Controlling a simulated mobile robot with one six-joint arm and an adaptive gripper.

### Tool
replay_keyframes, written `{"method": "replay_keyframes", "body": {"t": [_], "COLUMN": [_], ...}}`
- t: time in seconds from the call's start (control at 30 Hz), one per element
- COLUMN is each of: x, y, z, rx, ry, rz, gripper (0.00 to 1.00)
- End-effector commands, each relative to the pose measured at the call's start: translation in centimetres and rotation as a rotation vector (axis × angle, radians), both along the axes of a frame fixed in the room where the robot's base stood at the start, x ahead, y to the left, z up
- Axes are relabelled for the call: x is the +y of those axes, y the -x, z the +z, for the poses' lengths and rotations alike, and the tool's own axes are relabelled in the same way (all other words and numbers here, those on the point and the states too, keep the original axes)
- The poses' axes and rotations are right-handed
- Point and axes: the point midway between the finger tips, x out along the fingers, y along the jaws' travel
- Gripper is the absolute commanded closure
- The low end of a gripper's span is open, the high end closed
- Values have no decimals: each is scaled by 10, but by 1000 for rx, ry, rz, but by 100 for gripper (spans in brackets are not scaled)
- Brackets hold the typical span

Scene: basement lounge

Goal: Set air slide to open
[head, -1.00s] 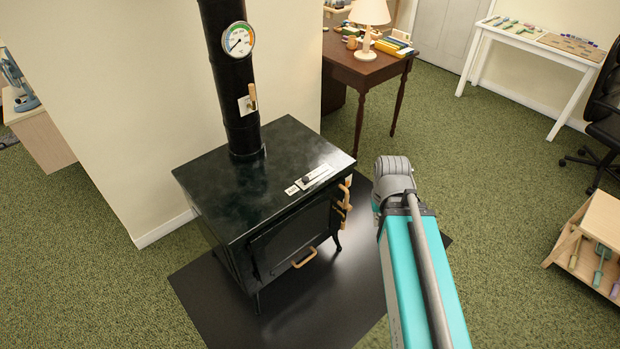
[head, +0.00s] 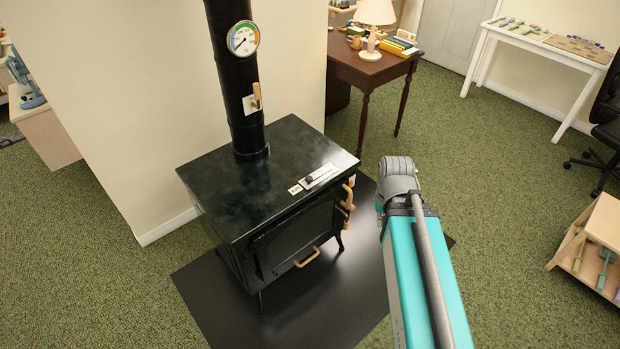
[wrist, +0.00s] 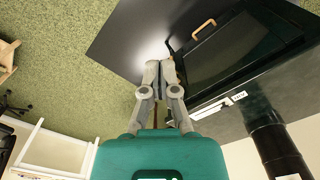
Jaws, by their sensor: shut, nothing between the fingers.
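The black stove (head: 235,185) stands left of my arm in the head view. On its top near the front right edge is a pale slide plate with a dark knob, likely the air slide (head: 320,175). The knob sits at the plate's left end, beside a small white label (head: 295,190). My gripper (wrist: 159,64) is shut and empty, apart from the slide. Its fingers are hidden in the head view.
The stove door has a wooden handle (head: 307,257), and more wooden handles (head: 347,195) are at its right side. The flue pipe (head: 236,90) carries a gauge (head: 243,38) and a damper handle (head: 257,95). Green carpet right of the black floor plate (head: 215,300) is open.

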Motion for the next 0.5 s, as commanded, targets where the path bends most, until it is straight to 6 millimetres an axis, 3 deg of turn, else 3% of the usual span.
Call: {"method": "replay_keyframes", "body": {"t": [0.27, 0.5], "x": [0, 4], "y": [0, -14], "z": [0, -1], "rx": [0, 0], "ry": [0, 0], "rz": [0, 0], "gripper": [100, 55]}}
